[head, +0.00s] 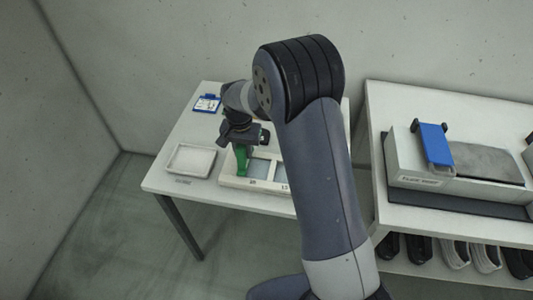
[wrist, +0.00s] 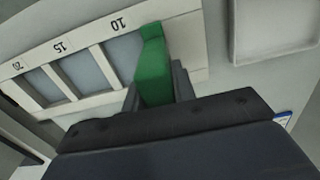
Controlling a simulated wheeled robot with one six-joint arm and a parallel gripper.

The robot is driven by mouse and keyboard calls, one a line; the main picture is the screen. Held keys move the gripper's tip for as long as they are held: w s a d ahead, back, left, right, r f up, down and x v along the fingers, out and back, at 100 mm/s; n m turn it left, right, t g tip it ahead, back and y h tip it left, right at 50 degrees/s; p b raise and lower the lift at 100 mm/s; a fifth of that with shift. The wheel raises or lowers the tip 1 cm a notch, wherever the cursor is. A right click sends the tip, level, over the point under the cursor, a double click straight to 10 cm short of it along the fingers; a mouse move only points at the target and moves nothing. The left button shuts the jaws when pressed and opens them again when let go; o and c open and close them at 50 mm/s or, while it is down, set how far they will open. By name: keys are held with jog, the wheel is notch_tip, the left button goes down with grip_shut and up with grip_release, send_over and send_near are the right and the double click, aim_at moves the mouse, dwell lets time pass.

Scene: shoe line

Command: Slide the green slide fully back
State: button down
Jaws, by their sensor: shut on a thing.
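The green slide (head: 241,157) stands at the left end of a white frame with windows (head: 236,181). In the wrist view the green slide (wrist: 153,68) is a tall green block beside the window marked 10. My gripper (head: 242,143) is above the slide in the head view. In the wrist view its dark fingers (wrist: 155,85) stand on both sides of the green slide and are shut on it. The lower part of the slide is partly hidden by the fingers, and my arm hides the right part of the frame in the head view.
A white tray (head: 190,160) lies on the table left of the frame, and also shows in the wrist view (wrist: 275,30). A blue tag or clipboard (head: 207,103) lies at the back left. A second table (head: 400,215) at right holds a device with a blue part (head: 435,145); shoes stand below.

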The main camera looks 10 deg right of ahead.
jog(key=shift+w+a+r, duration=0.1)
jog(key=shift+w+a, duration=0.15)
jog(key=shift+a, duration=0.4)
jog(key=shift+w+a+f, duration=0.1)
jog(key=shift+w+a, duration=0.1)
jog(key=shift+a, duration=0.5)
jog(key=shift+w+a+r, duration=0.1)
jog(key=shift+w+a, duration=0.15)
jog(key=shift+a, duration=0.4)
jog(key=c, duration=1.2)
grip_release()
jog(key=shift+a, duration=0.15)
jog(key=shift+o, duration=0.2)
notch_tip(320, 180, up, 11)
jog(key=b, duration=0.1)
notch_tip(320, 180, down, 11)
jog(key=shift+f+p, duration=0.1)
jog(key=shift+p, duration=0.45)
jog(key=shift+s+d, duration=0.2)
jog(key=shift+d, duration=0.6)
